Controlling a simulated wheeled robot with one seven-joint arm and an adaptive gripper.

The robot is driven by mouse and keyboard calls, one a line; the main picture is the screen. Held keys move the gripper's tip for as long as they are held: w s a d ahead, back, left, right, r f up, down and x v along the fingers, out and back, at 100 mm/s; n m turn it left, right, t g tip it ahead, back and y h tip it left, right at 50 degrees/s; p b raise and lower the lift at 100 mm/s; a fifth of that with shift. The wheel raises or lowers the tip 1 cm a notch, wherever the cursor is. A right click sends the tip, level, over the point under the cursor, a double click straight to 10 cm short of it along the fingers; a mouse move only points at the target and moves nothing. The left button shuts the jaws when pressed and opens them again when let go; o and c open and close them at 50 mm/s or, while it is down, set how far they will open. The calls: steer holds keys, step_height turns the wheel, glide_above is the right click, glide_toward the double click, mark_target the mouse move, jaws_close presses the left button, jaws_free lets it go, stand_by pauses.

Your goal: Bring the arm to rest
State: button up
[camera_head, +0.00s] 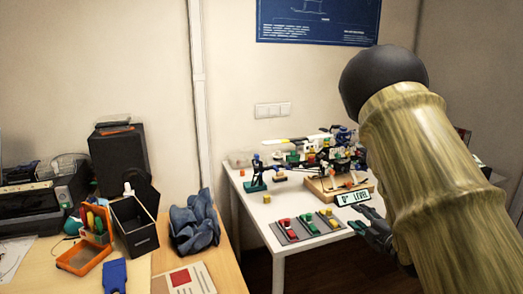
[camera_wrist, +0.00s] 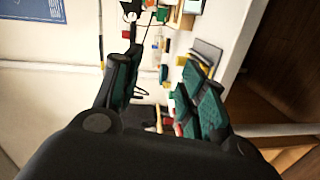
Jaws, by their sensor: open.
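My arm (camera_head: 425,165) rises large at the right of the head view, wrapped in a yellowish sleeve with a black rounded joint on top. My gripper (camera_head: 372,226) shows partly at its left, by the right edge of the white table (camera_head: 300,262). In the wrist view my gripper (camera_wrist: 163,75) has its two dark green-padded fingers spread apart. Nothing is held between them; the table's objects show beyond. A small sign (camera_head: 353,197) reading "0° LEVEL" appears just above the gripper in the head view.
Grey pads with red (camera_head: 285,226), green (camera_head: 308,221) and yellow (camera_head: 329,214) parts lie near the table's front. A wooden board (camera_head: 325,191) and crowded small devices stand behind. A wooden desk (camera_head: 235,270) with a black box (camera_head: 134,222) and dark cloth (camera_head: 195,222) is at left.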

steer(key=s+a+f+m+g+h+p, duration=0.15)
steer(key=s+f+m+g+p, duration=0.35)
steer(key=s+f, duration=0.65)
steer(key=s+f+m+g+h, duration=0.25)
steer(key=s+f+m, duration=0.55)
steer(key=f, duration=0.6)
steer(key=s+a+f+m+g+p, duration=0.1)
steer(key=s+a+f+m+g, duration=0.1)
steer(key=s, duration=0.8)
steer(key=s+a+f+m+g+p, duration=0.1)
steer(key=s+a+f+m+g, duration=0.1)
steer(key=s, duration=0.9)
steer(key=s+a+f+m+g+h+p, duration=0.1)
steer(key=s+a+f+m+g, duration=0.1)
steer(key=s, duration=0.8)
steer(key=shift+s+a+f+m+g+p, duration=0.15)
steer(key=shift+a+f+m+g+p, duration=0.35)
steer(key=shift+g, duration=0.75)
steer(key=shift+a+r, duration=0.1)
steer(key=shift+r, duration=0.05)
steer(key=shift+c, duration=0.7)
